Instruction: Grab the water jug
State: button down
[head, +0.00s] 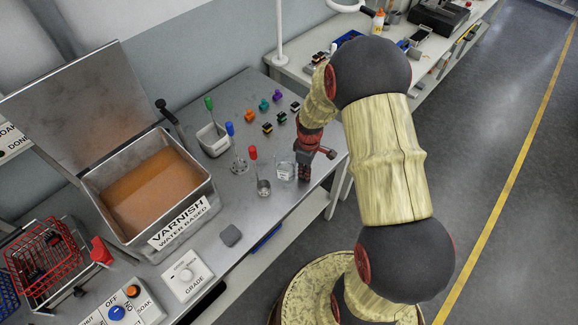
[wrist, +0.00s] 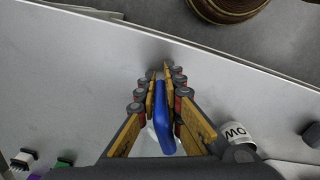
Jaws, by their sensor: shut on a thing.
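The water jug (head: 283,170) appears to be the clear vessel with a pale label, standing on the grey bench near its front edge in the head view. My gripper (head: 303,172) is low beside its right side. In the wrist view, a long blue part (wrist: 161,115), which looks like the jug's handle, lies between the two fingers of my gripper (wrist: 160,82). The fingers are shut on it. A pale, see-through patch of the body shows beneath the blue part; the rest is hidden by the gripper.
A labelled beaker with a red-topped tool (head: 263,186) stands close left of the jug. Small coloured connectors (head: 267,128) lie behind. A varnish tank (head: 150,190) stands at left. The floor at right is clear.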

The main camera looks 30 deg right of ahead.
jog(key=shift+r, duration=0.2)
dwell(0.6)
jog(key=shift+r+p, duration=0.4)
jog(key=shift+r, duration=0.7)
jog(key=s+a+r+p, duration=0.2)
jog(key=s+a+r, duration=0.5)
jog(key=s+r, duration=0.3)
jog(key=shift+s+a+r+p, duration=0.2)
jog(key=shift+s+a+p, duration=0.15)
jog(key=shift+s, duration=0.35)
jog(key=shift+s, duration=0.1)
